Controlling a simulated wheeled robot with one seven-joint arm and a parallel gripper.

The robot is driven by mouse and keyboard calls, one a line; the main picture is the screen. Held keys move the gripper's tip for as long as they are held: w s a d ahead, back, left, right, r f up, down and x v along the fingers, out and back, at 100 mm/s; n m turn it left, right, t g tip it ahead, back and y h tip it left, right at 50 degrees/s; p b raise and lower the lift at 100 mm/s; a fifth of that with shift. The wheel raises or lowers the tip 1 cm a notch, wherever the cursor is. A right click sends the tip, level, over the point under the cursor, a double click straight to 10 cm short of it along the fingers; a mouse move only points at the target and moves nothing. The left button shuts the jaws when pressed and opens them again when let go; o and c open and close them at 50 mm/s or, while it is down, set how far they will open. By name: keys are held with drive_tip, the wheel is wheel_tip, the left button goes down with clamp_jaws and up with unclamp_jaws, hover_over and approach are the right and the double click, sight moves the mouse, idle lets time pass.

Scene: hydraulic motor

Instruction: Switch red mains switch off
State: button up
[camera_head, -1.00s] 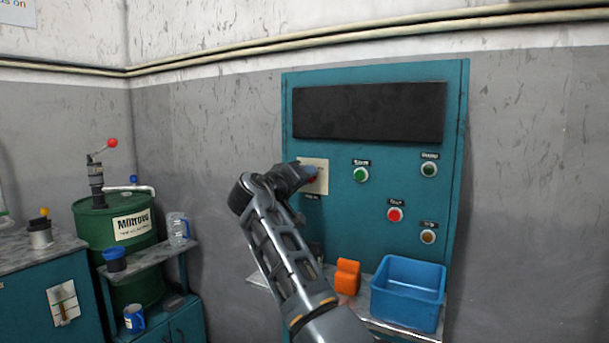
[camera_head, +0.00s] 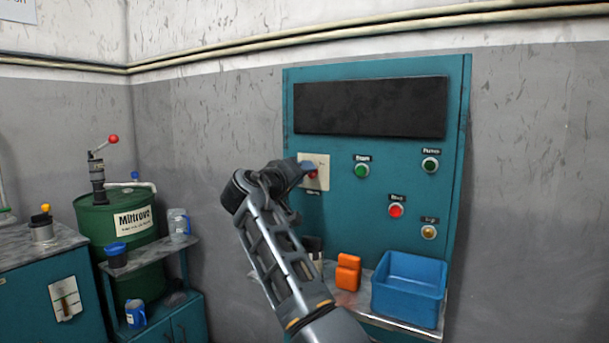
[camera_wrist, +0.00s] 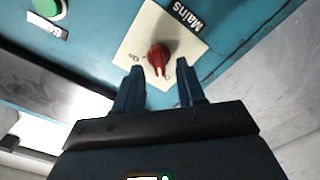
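The red mains switch (camera_wrist: 158,57) is a rotary knob on a cream plate (camera_wrist: 188,42) labelled "Mains". In the wrist view its narrow end points down, close to the "O" mark and away from "On". The switch (camera_head: 313,174) also shows on the teal panel in the head view, partly behind a finger. My gripper (camera_wrist: 159,78) is open, with its blue fingers apart on either side below the knob. No contact with the knob is visible. In the head view my gripper (camera_head: 304,168) is at the plate's left side.
The panel (camera_head: 345,220) also bears green buttons (camera_head: 362,170), a red button (camera_head: 396,210) and a yellow lamp (camera_head: 428,232). A blue bin (camera_head: 408,300) and an orange object (camera_head: 347,272) stand on the shelf below. A green drum (camera_head: 110,225) stands at left.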

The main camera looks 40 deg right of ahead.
drive_tip(key=v, duration=0.6)
drive_tip(key=shift+b, duration=0.4)
drive_tip(key=shift+f, duration=0.1)
